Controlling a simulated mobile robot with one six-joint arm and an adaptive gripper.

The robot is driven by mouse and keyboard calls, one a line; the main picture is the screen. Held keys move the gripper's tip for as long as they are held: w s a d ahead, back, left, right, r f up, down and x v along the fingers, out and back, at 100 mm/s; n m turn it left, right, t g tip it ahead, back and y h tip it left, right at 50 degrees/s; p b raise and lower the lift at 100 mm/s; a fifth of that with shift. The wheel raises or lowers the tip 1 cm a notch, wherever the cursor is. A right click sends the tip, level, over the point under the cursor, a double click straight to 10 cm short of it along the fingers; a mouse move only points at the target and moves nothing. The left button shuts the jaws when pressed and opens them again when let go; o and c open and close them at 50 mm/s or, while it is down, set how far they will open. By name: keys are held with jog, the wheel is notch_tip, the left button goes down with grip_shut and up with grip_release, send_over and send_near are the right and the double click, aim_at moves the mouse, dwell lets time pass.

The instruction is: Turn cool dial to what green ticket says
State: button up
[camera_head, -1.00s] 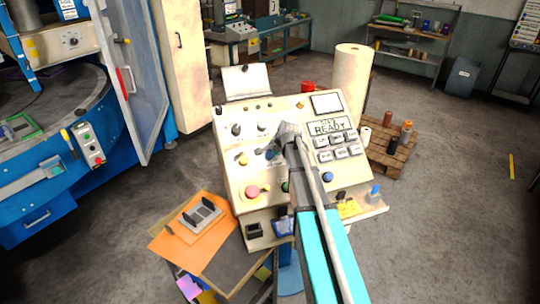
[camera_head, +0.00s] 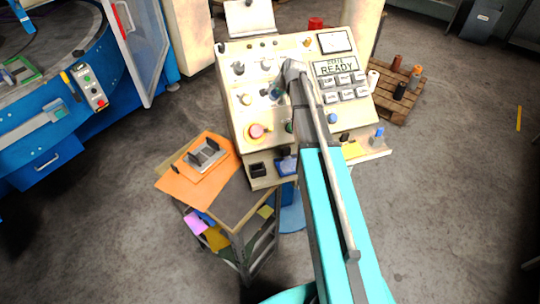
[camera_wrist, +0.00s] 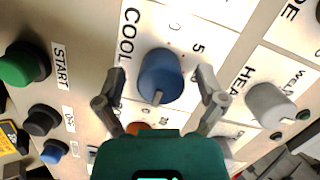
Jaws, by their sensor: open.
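The cool dial (camera_wrist: 161,76) is a blue knob beside the printed word COOL in the wrist view. Its pale pointer mark faces the bottom of that picture. Printed scale figures surround it; a 5 shows at its upper right, others are too small to read surely. My gripper (camera_wrist: 160,80) is open, with one finger on each side of the dial; I cannot tell whether they touch it. In the head view my arm reaches over the cream control panel (camera_head: 240,113) and hides part of the dials. I cannot pick out a green ticket for certain.
A red stop button (camera_head: 257,131) and grey keys (camera_head: 345,86) share the panel. A cart (camera_head: 238,199) with coloured papers stands at lower left.

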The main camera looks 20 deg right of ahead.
jog(key=n, duration=0.4)
jog(key=shift+g+h+p, duration=0.3)
jog(key=shift+g, duration=0.1)
jog(key=n, duration=0.4)
jog(key=shift+n+g+h, duration=0.3)
jog(key=n+h, duration=0.1)
jog(key=n, duration=0.3)
jog(key=shift+d+p, duration=0.15)
jog(key=shift+p, duration=0.15)
jog(key=n, duration=0.3)
jog(key=shift+n+h, duration=0.4)
jog(key=d+p+v, duration=0.1)
jog(key=p+v, duration=1.2)
jog(key=v, duration=0.1)
jog(key=s+a+f+m+g+b, duration=0.1)
jog(key=s+a+f+g+b, duration=0.1)
jog(key=s+a+f+b, duration=0.3)
jog(key=s+a+f+m+g+b, duration=0.2)
jog(key=s+a+f+b, duration=0.4)
jog(key=s+f+b, duration=0.5)
jog(key=shift+s+f+g+y, duration=0.3)
jog(key=shift+s+f, duration=0.55)
jog(key=shift+s, duration=2.8)
jog(key=shift+a, duration=0.1)
